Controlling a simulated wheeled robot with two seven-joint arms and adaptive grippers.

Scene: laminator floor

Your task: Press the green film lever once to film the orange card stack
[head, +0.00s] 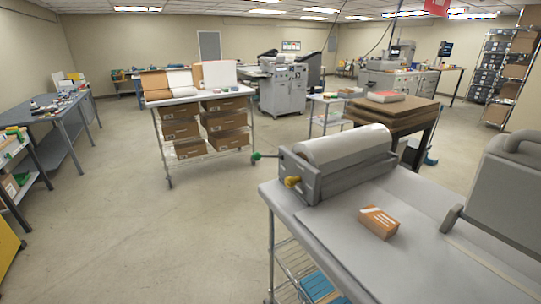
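The green film lever (256,156) shows as a green knob on a short dark rod at the left side of a grey roll machine (312,184). The machine carries a wide white film roll (345,146) and sits at the far left end of the near grey table (335,232). The orange card stack (379,222) lies on this table, in front of the machine and to its right, with a pale band on top. Neither of my grippers is in view.
A large grey handled device (505,190) stands at the table's right. Blue items (318,287) lie on the wire shelf below. A cart with boxes (205,103) stands behind. The floor at left is clear.

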